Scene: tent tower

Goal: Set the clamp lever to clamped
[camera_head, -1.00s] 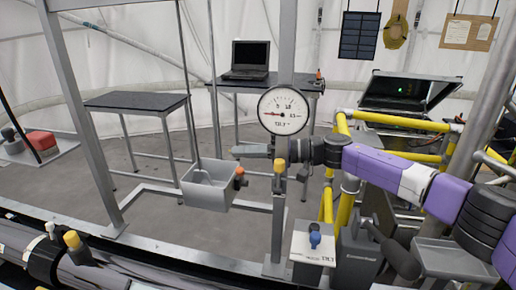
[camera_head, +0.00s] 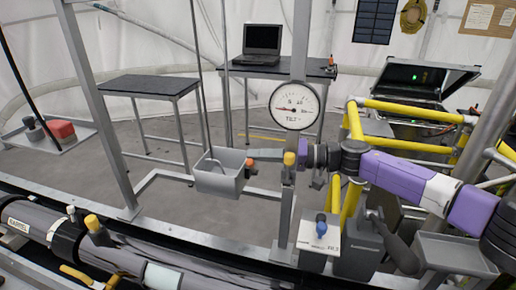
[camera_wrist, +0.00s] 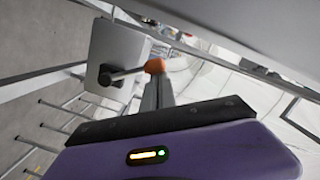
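A lever with an orange tip (camera_wrist: 155,66) and a dark round pivot sits on a grey plate in the wrist view; I take it to be the clamp lever. In the head view its orange tip (camera_head: 249,163) shows at the right side of a grey box (camera_head: 219,180). My gripper (camera_head: 265,155) reaches left past the post, its end close to the orange tip. In the wrist view the grey fingers (camera_wrist: 158,92) end just below the tip. I cannot tell whether they touch it, or whether they are open or shut.
A post (camera_head: 285,205) with a yellow-capped part (camera_head: 289,158) and a tilt gauge (camera_head: 295,105) stands close by my gripper. A blue-knobbed lever (camera_head: 320,222) is lower right. Yellow rails (camera_head: 410,108) lie behind my arm. A tube (camera_head: 130,255) runs along the front left.

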